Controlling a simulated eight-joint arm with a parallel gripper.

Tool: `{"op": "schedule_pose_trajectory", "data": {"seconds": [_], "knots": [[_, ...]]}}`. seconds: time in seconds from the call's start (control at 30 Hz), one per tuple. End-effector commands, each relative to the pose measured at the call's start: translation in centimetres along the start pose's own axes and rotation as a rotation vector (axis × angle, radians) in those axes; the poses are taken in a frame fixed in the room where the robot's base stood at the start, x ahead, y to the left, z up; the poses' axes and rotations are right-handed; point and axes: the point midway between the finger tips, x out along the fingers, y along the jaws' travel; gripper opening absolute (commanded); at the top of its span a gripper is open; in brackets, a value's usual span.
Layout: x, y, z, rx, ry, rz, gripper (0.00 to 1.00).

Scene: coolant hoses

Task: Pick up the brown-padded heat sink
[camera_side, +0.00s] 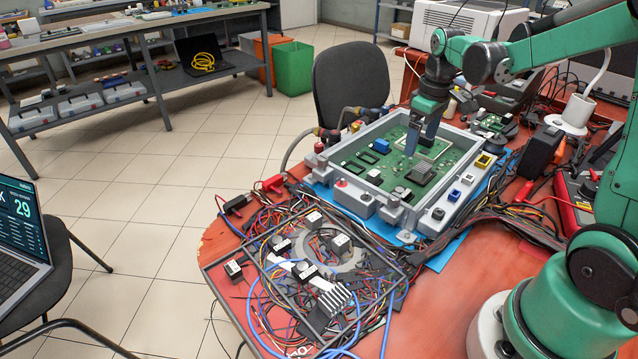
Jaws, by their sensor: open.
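A silver finned heat sink (334,299) lies among wires on the dark frame at the front. No brown pad can be made out on either, so I cannot tell which is the brown-padded one. My gripper (420,146) points down over the board with its blue fingers apart. It is empty, above and slightly behind the dark heat sink.
The housing holds a blue block (382,146) and dark square frames (367,157). Small coloured blocks, including a yellow one (484,161), sit along its right rim. Hoses (296,148) join its left side. Cables crowd the red table (430,315) around it.

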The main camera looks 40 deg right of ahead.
Motion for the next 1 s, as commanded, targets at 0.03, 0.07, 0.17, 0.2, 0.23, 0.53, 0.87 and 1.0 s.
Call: {"op": "schedule_pose_trajectory", "data": {"seconds": [0.03, 0.07, 0.17, 0.2, 0.23, 0.53, 0.87, 1.0], "knots": [[0.7, 1.0, 0.2, 0.001, -0.021, -0.012, 0.87], [1.0, 1.4, 0.3, -0.002, -0.033, -0.02, 0.87], [1.7, 2.3, 0.6, -0.01, -0.057, -0.037, 0.87], [2.0, 2.5, 0.6, -0.012, -0.061, -0.041, 0.87], [2.2, 2.5, 0.7, -0.014, -0.063, -0.043, 0.87], [5.9, 2.4, 0.9, -0.015, -0.064, -0.043, 0.87], [7.5, 2.3, 1.0, -0.014, -0.063, -0.043, 0.87], [7.5, 2.3, 1.0, -0.014, -0.063, -0.043, 0.81]]}}
